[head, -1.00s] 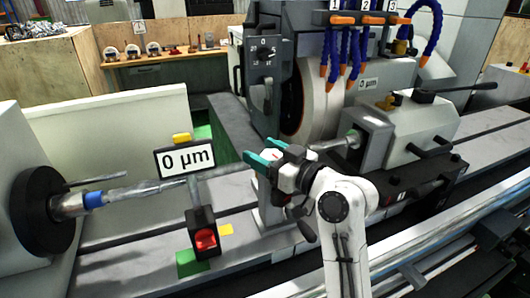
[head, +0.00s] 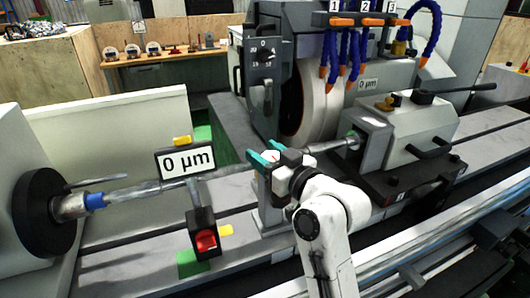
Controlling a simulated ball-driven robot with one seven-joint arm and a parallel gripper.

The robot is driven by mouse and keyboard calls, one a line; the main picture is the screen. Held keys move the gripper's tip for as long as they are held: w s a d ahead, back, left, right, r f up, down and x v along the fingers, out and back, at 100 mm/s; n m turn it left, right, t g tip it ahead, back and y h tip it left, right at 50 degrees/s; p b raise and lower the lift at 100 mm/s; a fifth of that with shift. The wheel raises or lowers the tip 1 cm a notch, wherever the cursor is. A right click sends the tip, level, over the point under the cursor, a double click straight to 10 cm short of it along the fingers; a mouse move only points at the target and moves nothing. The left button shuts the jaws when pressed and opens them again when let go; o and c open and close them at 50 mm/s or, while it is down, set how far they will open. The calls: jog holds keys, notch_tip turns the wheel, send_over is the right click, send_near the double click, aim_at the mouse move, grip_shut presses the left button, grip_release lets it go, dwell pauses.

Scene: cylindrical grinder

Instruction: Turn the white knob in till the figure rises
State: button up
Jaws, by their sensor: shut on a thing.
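The white knob (head: 270,156), with a small red mark, shows between the teal fingers of my gripper (head: 267,154) in the head view. The gripper is shut on it, at the steady rest beside the long workpiece shaft (head: 150,188). The fingers and wrist hide part of the knob. A gauge display (head: 186,163) left of the gripper reads 0 µm.
A red button box (head: 205,240) stands below the display. The grinding wheel (head: 312,100) is behind the gripper, with blue coolant hoses (head: 333,55) above it. The tailstock (head: 415,130) is at the right, and the chuck (head: 42,212) at the left.

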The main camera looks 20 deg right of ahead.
jog(key=m+h, duration=0.1)
jog(key=h, duration=0.1)
jog(key=m+h+b, duration=0.1)
jog(key=m+h, duration=0.1)
jog(key=shift+d+f+t+h, duration=0.15)
jog(key=shift+t+h, duration=0.15)
jog(key=shift+t, duration=0.1)
jog(key=shift+d+m+h+b, duration=0.1)
jog(key=shift+m+h+b, duration=0.4)
jog(key=shift+h+b, duration=0.25)
jog(key=shift+d+m+h+b, duration=0.1)
jog(key=shift+m+h+b, duration=0.3)
jog(key=shift+h, duration=0.05)
jog(key=shift+r+h+b, duration=0.2)
jog(key=shift+h+b, duration=0.15)
jog(key=shift+h, duration=0.15)
jog(key=o, duration=1)
jog(key=s, duration=0.3)
jog(key=s+a+b, duration=0.1)
jog(key=s, duration=0.3)
jog(key=s+b, duration=0.1)
jog(key=s, duration=0.2)
jog(key=shift+s+a, duration=0.3)
